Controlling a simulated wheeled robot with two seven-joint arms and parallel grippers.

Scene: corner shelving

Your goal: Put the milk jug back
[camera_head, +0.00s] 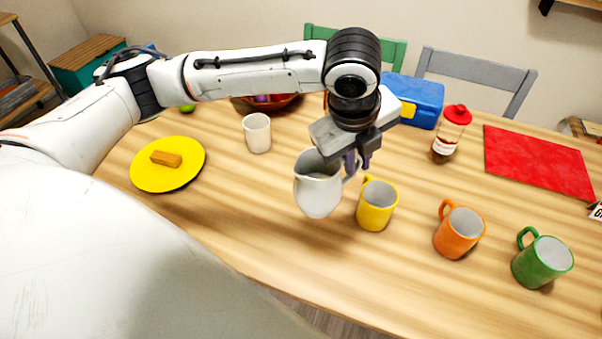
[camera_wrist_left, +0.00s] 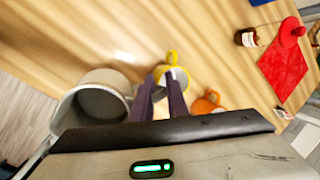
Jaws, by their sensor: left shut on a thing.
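The white milk jug (camera_head: 317,188) is in the middle of the head view, tilted a little, beside the yellow mug (camera_head: 377,204). My left gripper (camera_head: 359,163) is shut on the jug at its handle side. The jug seems to be held above the table, but its base clearance is hard to judge. In the left wrist view the jug (camera_wrist_left: 100,97) is at the left of the fingers (camera_wrist_left: 158,100), with its open mouth towards the camera. The handle is mostly hidden by the fingers. My right gripper is not in view.
An orange mug (camera_head: 459,231) and a green mug (camera_head: 541,260) stand to the right. A white cup (camera_head: 257,133) and yellow plate (camera_head: 150,181) are at left. A blue box (camera_head: 417,97), red-capped bottle (camera_head: 450,134) and red mat (camera_head: 540,160) lie behind. Table front-left of the jug is clear.

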